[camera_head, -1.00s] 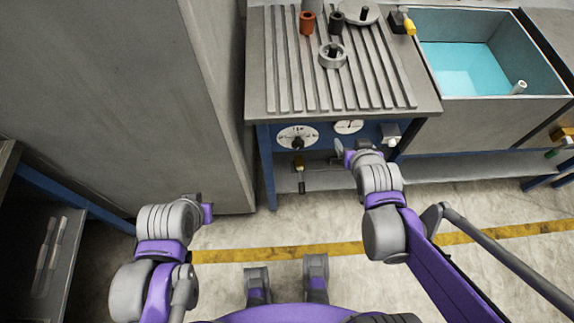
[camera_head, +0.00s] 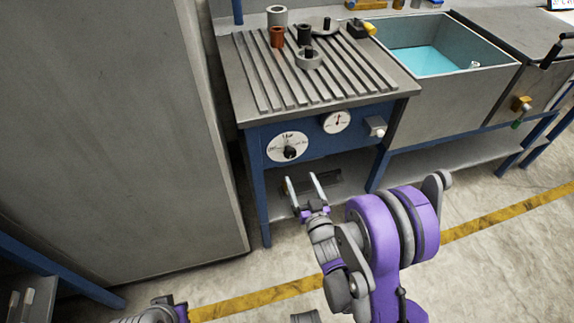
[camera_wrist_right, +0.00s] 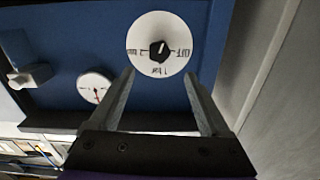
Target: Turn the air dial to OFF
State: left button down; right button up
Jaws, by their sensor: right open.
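The air dial (camera_head: 287,147) is a round white plate with a black knob on the blue front panel below the slatted bench top. In the right wrist view the dial (camera_wrist_right: 173,60) appears upside down, its knob (camera_wrist_right: 159,48) in the middle with a pale pointer mark towards the picture's top. My right gripper (camera_head: 303,179) is open and empty, below and in front of the dial. In the wrist view its fingers (camera_wrist_right: 160,76) stand apart, one to each side below the knob, not touching it. My left gripper (camera_head: 178,306) is partly cut off at the bottom edge.
A gauge (camera_head: 336,122) and a pale fitting (camera_head: 375,126) sit right of the dial. A lower shelf (camera_head: 345,180) lies under the panel. A tall grey cabinet (camera_head: 110,130) stands left; a sink (camera_head: 440,50) stands right.

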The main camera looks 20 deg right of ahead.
aim_at(291, 155)
jog(key=w, duration=1)
jog(key=shift+w+a+p, duration=0.1)
jog(key=shift+w+p, duration=0.2)
jog(key=shift+w, duration=0.1)
grip_shut()
